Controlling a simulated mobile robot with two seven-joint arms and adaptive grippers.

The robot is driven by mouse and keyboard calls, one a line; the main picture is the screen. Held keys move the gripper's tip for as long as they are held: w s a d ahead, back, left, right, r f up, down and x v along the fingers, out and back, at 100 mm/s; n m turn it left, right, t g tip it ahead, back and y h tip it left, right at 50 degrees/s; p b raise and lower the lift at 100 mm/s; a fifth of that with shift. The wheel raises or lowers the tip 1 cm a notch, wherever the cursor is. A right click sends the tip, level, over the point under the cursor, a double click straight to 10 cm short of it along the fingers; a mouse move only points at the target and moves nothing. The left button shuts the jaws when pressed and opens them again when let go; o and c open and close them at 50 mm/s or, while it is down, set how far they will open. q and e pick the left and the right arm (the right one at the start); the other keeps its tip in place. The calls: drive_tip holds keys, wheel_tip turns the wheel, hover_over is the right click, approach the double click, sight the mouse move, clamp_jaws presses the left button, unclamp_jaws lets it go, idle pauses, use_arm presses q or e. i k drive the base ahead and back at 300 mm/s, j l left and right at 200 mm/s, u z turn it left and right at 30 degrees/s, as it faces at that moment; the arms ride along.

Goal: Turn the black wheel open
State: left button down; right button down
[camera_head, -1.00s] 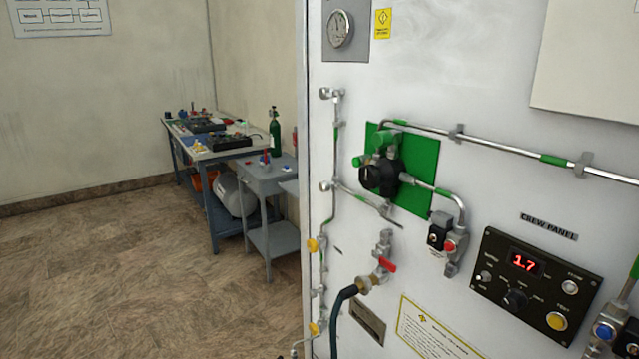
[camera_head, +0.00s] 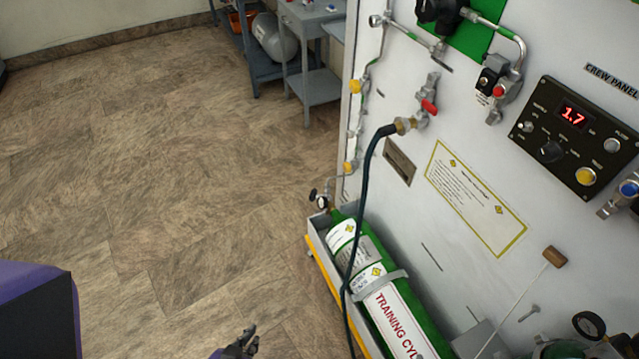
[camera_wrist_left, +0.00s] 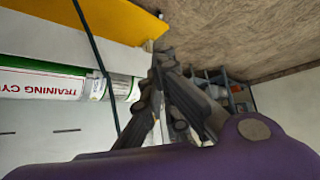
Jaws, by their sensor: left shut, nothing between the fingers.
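A small black wheel (camera_head: 313,195) sits on the valve at the top end of the green training cylinder (camera_head: 410,318), beside a small round gauge (camera_head: 322,203). My left gripper (camera_head: 250,336) is at the bottom of the head view, left of the cylinder and well apart from the wheel. It is shut and empty. In the left wrist view its dark fingers (camera_wrist_left: 165,62) are close together, with the cylinder (camera_wrist_left: 45,82) to their left. The wheel cannot be made out in that view. My right gripper is not in view.
The cylinder lies in a tray with a yellow edge (camera_head: 331,285) against the white panel (camera_head: 400,228). A dark hose (camera_head: 364,203) hangs across it. Another black wheel (camera_head: 589,324) shows at bottom right. The tiled floor (camera_head: 190,170) to the left is clear.

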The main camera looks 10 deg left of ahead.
sight(314, 192)
drive_tip(key=i+j+z, duration=0.15)
drive_tip(key=z, duration=0.3)
drive_tip(key=j+z, duration=0.45)
drive_tip(key=i+j+z, duration=0.2)
drive_tip(key=j, duration=0.3)
drive_tip(key=k+j+z, duration=0.15)
drive_tip(key=j, duration=1.1)
drive_tip(key=i+j, duration=0.1)
drive_tip(key=j, duration=0.7)
drive_tip(key=k+j, duration=0.1)
drive_tip(key=j, duration=0.3)
drive_tip(key=k+j, duration=0.1)
drive_tip(key=j, duration=0.25)
